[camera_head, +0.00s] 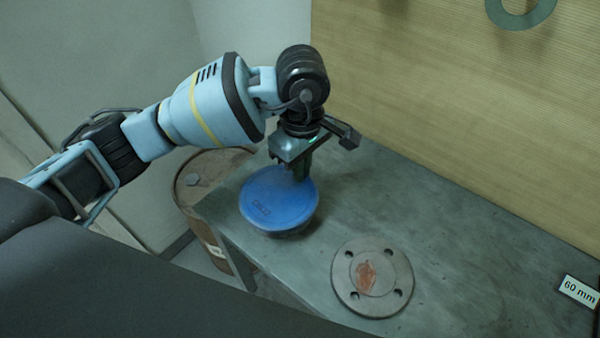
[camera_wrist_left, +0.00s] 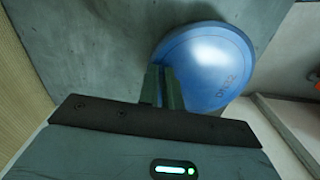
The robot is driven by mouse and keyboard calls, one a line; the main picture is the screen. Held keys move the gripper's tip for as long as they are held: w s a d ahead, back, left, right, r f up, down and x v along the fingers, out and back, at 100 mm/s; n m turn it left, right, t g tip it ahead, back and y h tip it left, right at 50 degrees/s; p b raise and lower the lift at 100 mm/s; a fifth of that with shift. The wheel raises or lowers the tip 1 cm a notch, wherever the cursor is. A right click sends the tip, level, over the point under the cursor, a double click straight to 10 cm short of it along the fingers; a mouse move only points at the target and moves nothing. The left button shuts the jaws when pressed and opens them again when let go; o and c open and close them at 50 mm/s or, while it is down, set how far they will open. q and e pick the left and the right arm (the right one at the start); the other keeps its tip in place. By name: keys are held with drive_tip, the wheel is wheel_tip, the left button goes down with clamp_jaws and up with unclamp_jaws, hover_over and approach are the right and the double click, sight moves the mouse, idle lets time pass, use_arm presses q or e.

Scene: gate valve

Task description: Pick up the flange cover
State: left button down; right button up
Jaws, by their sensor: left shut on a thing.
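The flange cover is a round blue cap (camera_head: 275,203) with small dark lettering, near the left end of the grey bench. It also fills the upper right of the left wrist view (camera_wrist_left: 212,65). My left gripper (camera_head: 300,170) comes down from above at the cover's far right edge. It is shut on that edge, and in the left wrist view its fingers (camera_wrist_left: 164,86) meet the rim. A dark area shows under the cover's near side, and I cannot tell whether the cover touches what is below. My right gripper is not in view.
A grey metal flange (camera_head: 395,269) with bolt holes and a rusty patch lies on the bench (camera_head: 475,262) right of the cover. A rusty barrel (camera_head: 192,190) stands at the bench's left end. A "60 mm" label (camera_head: 579,291) is at the right. A wooden wall rises behind.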

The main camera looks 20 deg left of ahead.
use_arm(q)
drive_tip(key=s+r, duration=0.2)
drive_tip(key=s, duration=1.4)
drive_tip(key=shift+r+b, duration=0.3)
drive_tip(key=shift+r, duration=0.1)
drive_tip(key=shift+a, duration=0.1)
